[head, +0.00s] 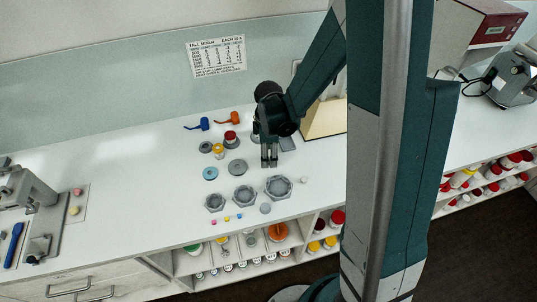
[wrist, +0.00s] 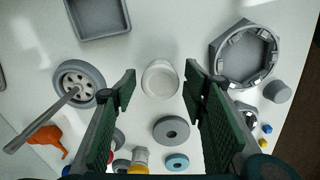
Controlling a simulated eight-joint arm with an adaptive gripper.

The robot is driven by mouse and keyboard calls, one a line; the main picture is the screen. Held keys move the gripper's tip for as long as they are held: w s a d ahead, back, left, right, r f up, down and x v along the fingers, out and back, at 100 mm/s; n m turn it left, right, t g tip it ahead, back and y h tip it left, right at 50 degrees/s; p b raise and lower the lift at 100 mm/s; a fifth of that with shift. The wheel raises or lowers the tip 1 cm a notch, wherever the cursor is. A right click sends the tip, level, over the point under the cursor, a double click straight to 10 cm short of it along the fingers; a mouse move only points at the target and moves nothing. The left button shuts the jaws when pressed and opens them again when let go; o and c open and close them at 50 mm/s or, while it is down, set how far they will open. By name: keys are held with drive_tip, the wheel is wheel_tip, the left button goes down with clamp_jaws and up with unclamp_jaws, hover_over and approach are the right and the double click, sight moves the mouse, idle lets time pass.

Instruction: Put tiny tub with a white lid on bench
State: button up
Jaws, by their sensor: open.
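The tiny tub with a white lid (wrist: 160,79) stands upright on the white bench (head: 140,165), seen from above in the wrist view. It sits between and beyond the fingertips of my gripper (wrist: 160,80), with space on both sides. In the head view my gripper (head: 269,163) points down over the bench, and I cannot make out the tub there; the fingers seem to hide it. My gripper is open with nothing held.
Grey octagonal holders (head: 279,187) stand in front. A grey disc (wrist: 171,130), a blue ring (wrist: 177,162) and a yellow-banded jar (wrist: 140,157) lie near my fingers. A wheel with a rod (wrist: 80,83) and a grey tray (wrist: 97,16) are close. The bench's left-middle is clear.

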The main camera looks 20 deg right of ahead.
wheel_tip(320, 180, up, 12)
idle(0.9)
idle(0.5)
drive_tip(key=s+d+r+m+t, duration=0.2)
drive_tip(key=s+r+m+t, duration=0.1)
drive_tip(key=s+r+m, duration=0.5)
drive_tip(key=s+d+r+m+t, duration=0.1)
drive_tip(key=s+r+m+t, duration=0.3)
drive_tip(key=s+r+m, duration=0.3)
drive_tip(key=shift+s+d+r+m, duration=0.4)
drive_tip(key=shift+s+r, duration=1)
drive_tip(key=shift+s, duration=0.75)
